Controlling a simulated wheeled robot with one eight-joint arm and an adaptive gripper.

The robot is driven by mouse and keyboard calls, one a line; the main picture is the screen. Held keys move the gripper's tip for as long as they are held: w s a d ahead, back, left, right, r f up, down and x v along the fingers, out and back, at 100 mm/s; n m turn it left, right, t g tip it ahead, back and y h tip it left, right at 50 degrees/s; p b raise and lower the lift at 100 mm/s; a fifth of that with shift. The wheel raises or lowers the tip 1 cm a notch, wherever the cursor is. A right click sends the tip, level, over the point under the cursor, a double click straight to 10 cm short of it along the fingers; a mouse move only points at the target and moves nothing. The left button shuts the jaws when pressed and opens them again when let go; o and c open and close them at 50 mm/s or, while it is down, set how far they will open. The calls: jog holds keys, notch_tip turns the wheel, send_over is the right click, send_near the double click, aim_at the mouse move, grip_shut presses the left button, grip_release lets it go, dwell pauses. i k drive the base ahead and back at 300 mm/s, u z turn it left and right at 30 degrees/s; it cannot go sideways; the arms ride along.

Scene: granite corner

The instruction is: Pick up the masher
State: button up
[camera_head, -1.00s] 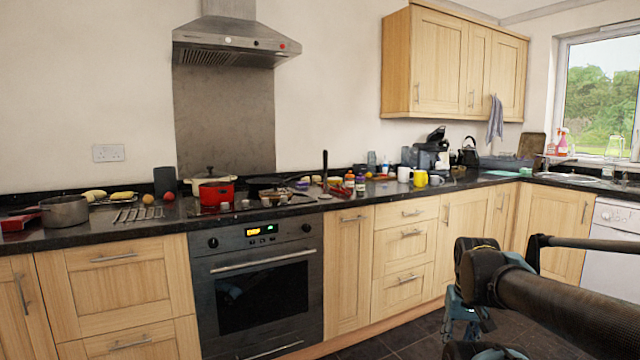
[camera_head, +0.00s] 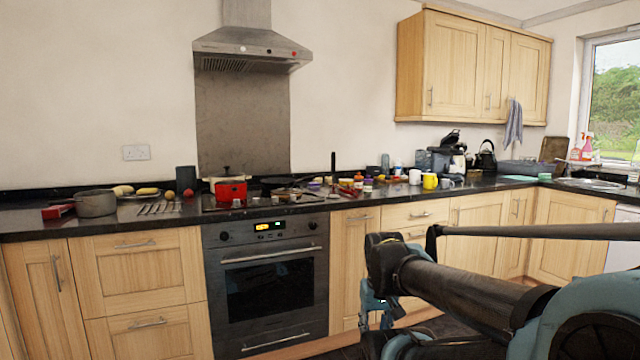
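I cannot pick out the masher for certain among the small items on the dark counter. A thin dark upright handle (camera_head: 333,164) stands right of the hob, but what it belongs to is too small to tell. My arm reaches in from the lower right. My gripper (camera_head: 376,312) hangs at its end, low in front of the cabinets right of the oven, well short of the counter. Its fingers are partly hidden and small, so their opening is unclear.
The dark counter (camera_head: 60,225) is crowded around the hob. A red pot (camera_head: 230,190), a grey saucepan (camera_head: 96,203), a metal rack (camera_head: 160,208), a yellow mug (camera_head: 430,181) and several bottles stand on it. The oven (camera_head: 265,285) is below. The counter's front edge is mostly clear.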

aim_at(333, 154)
jog(key=u, duration=0.05)
jog(key=i, duration=1)
jog(key=z, duration=0.05)
